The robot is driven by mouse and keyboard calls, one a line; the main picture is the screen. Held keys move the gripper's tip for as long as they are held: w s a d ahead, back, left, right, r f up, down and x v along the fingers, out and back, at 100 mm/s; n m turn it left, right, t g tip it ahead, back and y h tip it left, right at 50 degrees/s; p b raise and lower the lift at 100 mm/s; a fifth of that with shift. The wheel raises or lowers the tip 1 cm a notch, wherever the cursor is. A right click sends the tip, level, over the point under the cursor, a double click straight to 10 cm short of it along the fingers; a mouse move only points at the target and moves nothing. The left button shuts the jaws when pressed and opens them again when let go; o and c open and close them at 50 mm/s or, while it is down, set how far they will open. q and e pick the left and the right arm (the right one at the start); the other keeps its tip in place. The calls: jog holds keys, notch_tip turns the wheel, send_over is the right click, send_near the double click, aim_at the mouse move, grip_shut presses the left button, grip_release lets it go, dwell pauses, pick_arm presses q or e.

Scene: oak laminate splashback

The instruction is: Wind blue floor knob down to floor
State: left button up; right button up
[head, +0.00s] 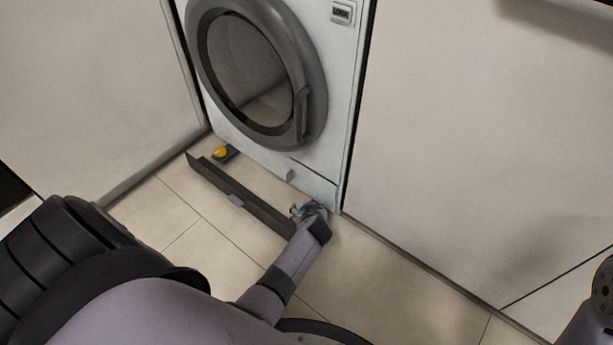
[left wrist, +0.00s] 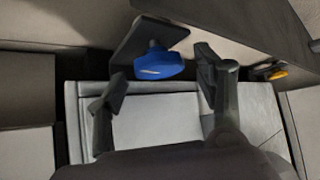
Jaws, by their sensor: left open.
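The blue floor knob (left wrist: 160,65) sits under a dark plate (left wrist: 148,38) in the left wrist view. My left gripper (left wrist: 160,68) is open, with one finger on each side of the knob and a visible gap at both sides. In the head view my left gripper (head: 310,211) is low at the front right bottom corner of the washing machine (head: 268,140). Only a speck of blue shows there, mostly hidden by the gripper. My right gripper is not in view.
A yellow knob (head: 221,152) is at the machine's left front corner; it also shows in the left wrist view (left wrist: 278,74). A long dark plinth strip (head: 240,197) lies on the tiles before the machine. Cabinet panels (head: 480,150) flank it. Tiles to the right are clear.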

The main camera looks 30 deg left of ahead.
pick_arm(q)
jog(key=shift+c, duration=0.3)
jog(key=c, duration=1.1)
